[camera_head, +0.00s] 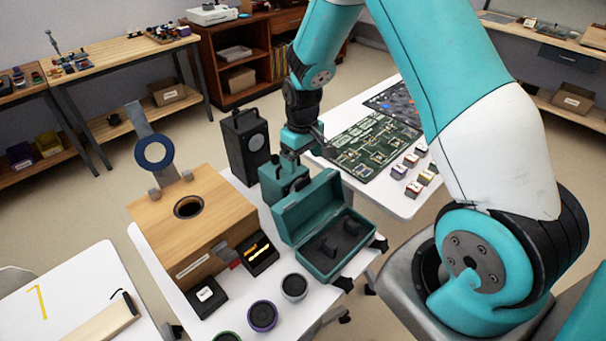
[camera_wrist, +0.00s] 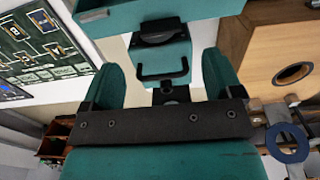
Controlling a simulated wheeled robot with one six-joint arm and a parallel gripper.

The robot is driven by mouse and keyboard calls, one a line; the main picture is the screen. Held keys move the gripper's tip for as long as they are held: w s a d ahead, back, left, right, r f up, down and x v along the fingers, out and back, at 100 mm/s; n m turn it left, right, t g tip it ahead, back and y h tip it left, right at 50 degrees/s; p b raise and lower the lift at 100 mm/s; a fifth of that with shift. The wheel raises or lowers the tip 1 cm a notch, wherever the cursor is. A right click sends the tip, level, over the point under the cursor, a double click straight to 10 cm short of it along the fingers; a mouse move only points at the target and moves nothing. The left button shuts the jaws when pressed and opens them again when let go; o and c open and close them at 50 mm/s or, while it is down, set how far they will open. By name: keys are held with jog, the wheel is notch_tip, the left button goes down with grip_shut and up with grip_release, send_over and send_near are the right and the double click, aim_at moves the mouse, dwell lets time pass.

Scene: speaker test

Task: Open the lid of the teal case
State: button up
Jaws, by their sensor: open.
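The teal case (camera_head: 324,260) stands on the near white table in the head view. Its lid (camera_head: 306,207) is raised at the far side, and the dark lining with shaped hollows shows inside. My gripper (camera_head: 284,181) is just behind the raised lid, pointing down; the lid partly hides it. In the wrist view my gripper (camera_wrist: 161,68) has its two teal fingers wide apart. A teal piece with a black handle-like loop (camera_wrist: 162,77) shows between them. A broader teal part of the case (camera_wrist: 200,10) shows above. I cannot tell whether a finger touches the lid.
A wooden box (camera_head: 198,238) with a round hole stands left of the case. A black speaker-like box (camera_head: 246,143) stands behind. Small dark trays and round pots (camera_head: 294,286) fill the front. A green board (camera_head: 366,145) and small blocks lie on the right table.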

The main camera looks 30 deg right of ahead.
aim_at(303, 180)
notch_tip(303, 180, down, 7)
jog(key=shift+f+p, duration=0.15)
jog(key=shift+p, duration=0.45)
jog(key=c, duration=1.3)
jog(key=s, duration=0.1)
jog(key=s+r, duration=0.1)
jog(key=s, duration=0.1)
jog(key=shift+d+r, duration=0.2)
jog(key=shift+d, duration=0.2)
jog(key=shift+w+a, duration=0.1)
jog(key=shift+a, duration=0.15)
jog(key=o, duration=1.3)
jog(key=shift+d, duration=0.15)
notch_tip(303, 180, up, 17)
jog(key=b, duration=0.3)
jog(key=shift+r, duration=0.2)
